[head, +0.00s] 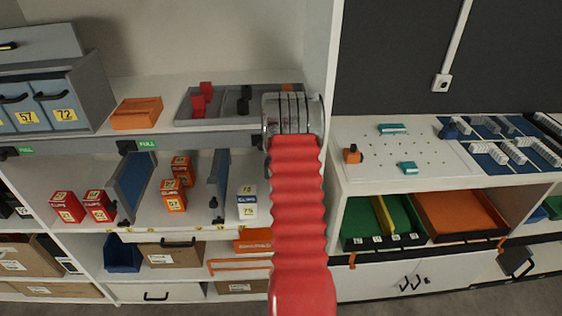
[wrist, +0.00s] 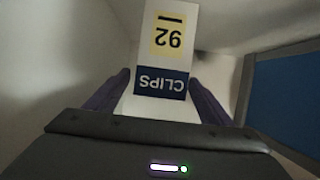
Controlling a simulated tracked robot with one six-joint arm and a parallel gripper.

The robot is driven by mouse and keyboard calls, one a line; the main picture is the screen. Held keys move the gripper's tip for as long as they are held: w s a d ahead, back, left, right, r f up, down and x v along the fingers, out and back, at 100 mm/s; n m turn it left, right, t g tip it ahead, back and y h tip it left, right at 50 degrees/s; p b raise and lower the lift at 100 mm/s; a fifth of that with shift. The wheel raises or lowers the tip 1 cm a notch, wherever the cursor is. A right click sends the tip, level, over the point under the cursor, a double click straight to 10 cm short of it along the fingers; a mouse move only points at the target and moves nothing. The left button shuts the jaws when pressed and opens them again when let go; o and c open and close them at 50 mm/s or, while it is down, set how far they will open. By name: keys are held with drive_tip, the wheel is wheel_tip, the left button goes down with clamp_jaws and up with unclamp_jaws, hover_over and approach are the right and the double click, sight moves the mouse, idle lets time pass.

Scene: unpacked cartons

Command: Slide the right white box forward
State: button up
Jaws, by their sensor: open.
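In the wrist view, a white box (wrist: 163,55) with a blue CLIPS band and a yellow 92 label shows upside down. My gripper (wrist: 158,92) is open, with one dark finger on each side of the box's near end. I cannot tell whether the fingers touch it. In the head view, a white and blue CLIPS box (head: 247,207) stands on the middle shelf just left of my red arm, which hides what lies behind it. My gripper cannot be made out there. I cannot tell whether both views show the same box.
A blue divider panel (wrist: 290,95) stands at the right in the wrist view, with pale walls around. In the head view, blue dividers (head: 220,183) and orange boxes (head: 173,195) stand left of the white box. A grey tray (head: 222,110) lies on the shelf above.

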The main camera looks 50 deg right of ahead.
drive_tip(key=shift+w+d+f, duration=0.2)
drive_tip(key=shift+d, duration=0.1)
drive_tip(key=c, duration=1.3)
drive_tip(key=shift+a, duration=0.1)
